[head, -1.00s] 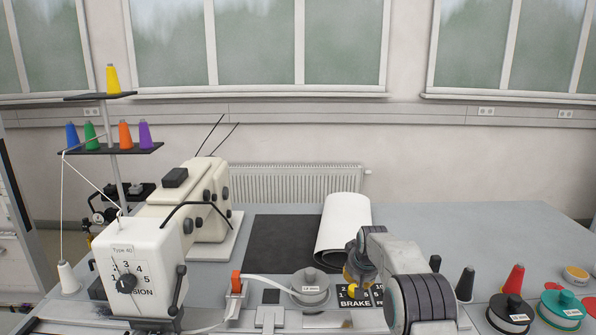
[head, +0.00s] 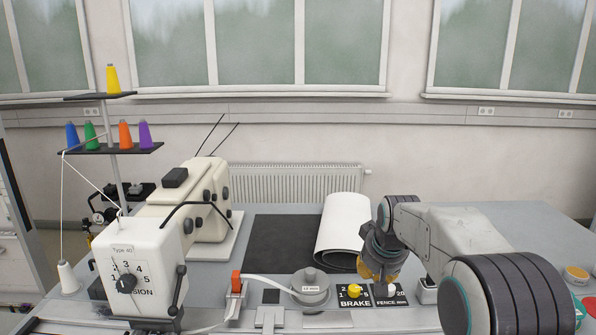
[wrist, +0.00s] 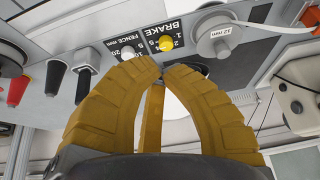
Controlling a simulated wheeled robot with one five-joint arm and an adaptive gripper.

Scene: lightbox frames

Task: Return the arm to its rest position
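My gripper (head: 378,277) has yellow fingers pointing down over the right part of the control panel, in front of the white roll. In the wrist view its curved fingers (wrist: 161,70) come together at the tips, with a third yellow finger between them. It is shut and nothing shows in it. The yellow brake knob (head: 354,290) stands just left of the fingers, apart from them; it also shows in the wrist view (wrist: 166,44). The white fence knob (wrist: 127,52) is near the fingertips in the wrist view. My arm bends across the lower right.
A sewing machine (head: 150,250) with a thread stand stands on the left. A grey tape reel (head: 311,288) sits left of the brake panel. A white roll (head: 343,230) lies on a dark mat (head: 277,245) behind. Black and red cones (wrist: 55,78) stand beside the panel.

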